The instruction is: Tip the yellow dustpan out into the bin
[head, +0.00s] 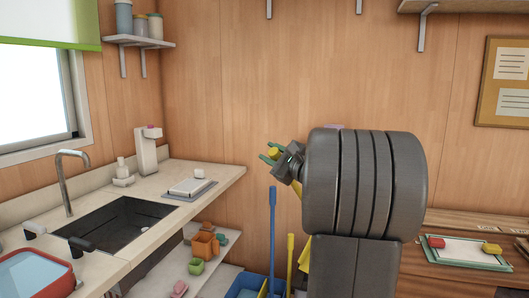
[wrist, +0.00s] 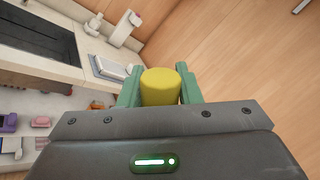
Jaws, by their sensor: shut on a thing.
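My gripper (head: 270,154), with green fingers, is raised in front of the wood wall, right of the counter. It is shut on a yellow rounded handle (wrist: 160,87), which I take to be the yellow dustpan's. In the head view a bit of the yellow dustpan (head: 297,189) shows beside my wrist; my arm hides the rest, so I cannot see its pan or any load. A blue open container (head: 243,287) stands low at the bottom edge, below my gripper and partly cut off. I cannot tell for sure whether it is the bin.
A blue upright pole (head: 272,235) and a yellow one (head: 290,262) rise near the blue container. The counter (head: 225,178) with a sink (head: 115,222) is at left, with a shelf of small pots (head: 203,245) below. At right a table holds a tray (head: 465,252).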

